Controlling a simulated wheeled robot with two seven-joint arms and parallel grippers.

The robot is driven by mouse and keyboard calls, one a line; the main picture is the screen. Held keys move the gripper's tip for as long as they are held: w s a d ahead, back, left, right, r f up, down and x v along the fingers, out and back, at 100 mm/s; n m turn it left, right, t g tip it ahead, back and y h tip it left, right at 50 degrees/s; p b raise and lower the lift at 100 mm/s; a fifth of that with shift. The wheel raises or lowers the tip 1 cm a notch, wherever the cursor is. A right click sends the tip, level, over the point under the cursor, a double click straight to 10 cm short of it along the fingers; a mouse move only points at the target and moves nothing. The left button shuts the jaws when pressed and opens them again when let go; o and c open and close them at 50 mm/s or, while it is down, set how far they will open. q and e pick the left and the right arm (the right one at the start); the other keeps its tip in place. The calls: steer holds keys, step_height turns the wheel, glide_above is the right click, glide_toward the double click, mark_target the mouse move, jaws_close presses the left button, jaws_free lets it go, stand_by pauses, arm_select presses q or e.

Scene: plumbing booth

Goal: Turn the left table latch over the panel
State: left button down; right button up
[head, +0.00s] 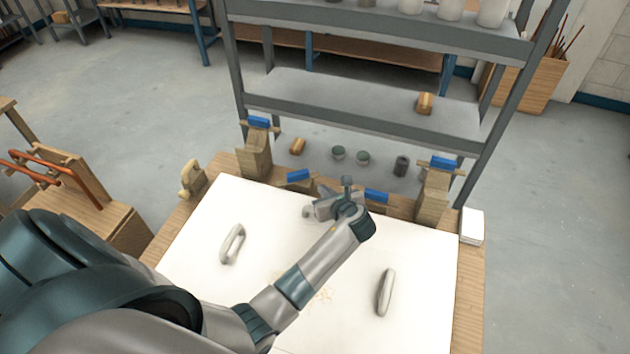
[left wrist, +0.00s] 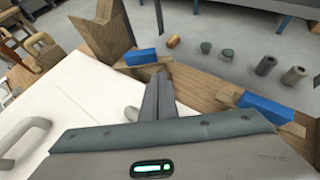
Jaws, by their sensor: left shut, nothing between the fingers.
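The white panel (head: 215,262) lies on the wooden table and has two grey handles. The left table latch, a wooden bar with a blue sleeve (head: 300,175), sits at the panel's back edge; it also shows in the left wrist view (left wrist: 141,57). My left gripper (head: 324,201) is over the back of the panel, just right of this latch. Its fingers (left wrist: 159,74) are shut and empty, with their tips close to the latch's wooden end. Contact cannot be told. My right gripper is not in view.
The right table latch (head: 376,195) is close on the gripper's right. Wooden posts with blue-sleeved latches (head: 258,122) (head: 443,163) stand at both back corners. A grey shelf (head: 360,97) rises behind the table. The panel's handles (head: 232,244) (head: 385,292) stick up.

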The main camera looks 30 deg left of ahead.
mark_target(311, 177)
arm_select(q)
steer(key=shift+w+a+f, duration=0.25)
steer(key=shift+w+a, duration=0.15)
steer(key=shift+a, duration=0.15)
steer(key=shift+p+x, duration=0.75)
steer(key=shift+x, duration=3.3)
